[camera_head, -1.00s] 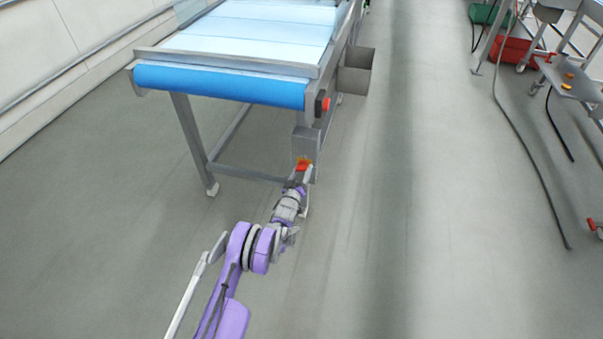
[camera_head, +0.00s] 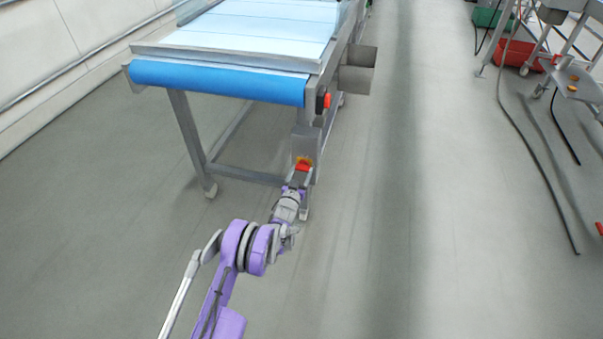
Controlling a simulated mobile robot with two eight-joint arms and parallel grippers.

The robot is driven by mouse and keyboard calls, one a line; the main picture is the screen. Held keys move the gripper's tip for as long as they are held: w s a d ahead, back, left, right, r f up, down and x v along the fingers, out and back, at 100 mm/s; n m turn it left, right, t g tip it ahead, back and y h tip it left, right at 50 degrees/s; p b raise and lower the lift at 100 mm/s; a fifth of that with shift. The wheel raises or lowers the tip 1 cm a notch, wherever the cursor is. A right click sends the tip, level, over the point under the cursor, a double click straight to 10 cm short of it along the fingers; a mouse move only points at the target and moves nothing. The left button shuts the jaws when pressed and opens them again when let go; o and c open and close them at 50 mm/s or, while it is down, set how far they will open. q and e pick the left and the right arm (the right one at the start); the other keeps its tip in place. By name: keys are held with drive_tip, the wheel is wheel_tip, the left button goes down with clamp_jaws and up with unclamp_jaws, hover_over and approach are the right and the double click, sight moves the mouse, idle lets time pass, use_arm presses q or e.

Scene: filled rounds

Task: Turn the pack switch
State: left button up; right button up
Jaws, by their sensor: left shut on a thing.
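The pack switch (camera_head: 303,163) is a small red and orange part on a grey box (camera_head: 305,141) fixed to the conveyor's right front leg. My left gripper (camera_head: 301,171) reaches up to it from below and is shut on it. The gripper's fingers partly cover the switch, so its exact angle is hard to tell. My right gripper is not in this view.
The conveyor has a blue roller end (camera_head: 217,82) and a pale belt (camera_head: 250,32). A red button (camera_head: 326,101) sits above the switch box. A grey bin (camera_head: 357,72) hangs at the side. Cables (camera_head: 535,165) lie on the right floor; the middle floor is clear.

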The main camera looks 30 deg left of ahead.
use_arm(q)
drive_tip(key=o, duration=1.4)
drive_tip(key=p+v, duration=0.1)
drive_tip(key=v, duration=0.9)
drive_tip(key=shift+s+d, duration=0.1)
drive_tip(key=shift+s, duration=0.25)
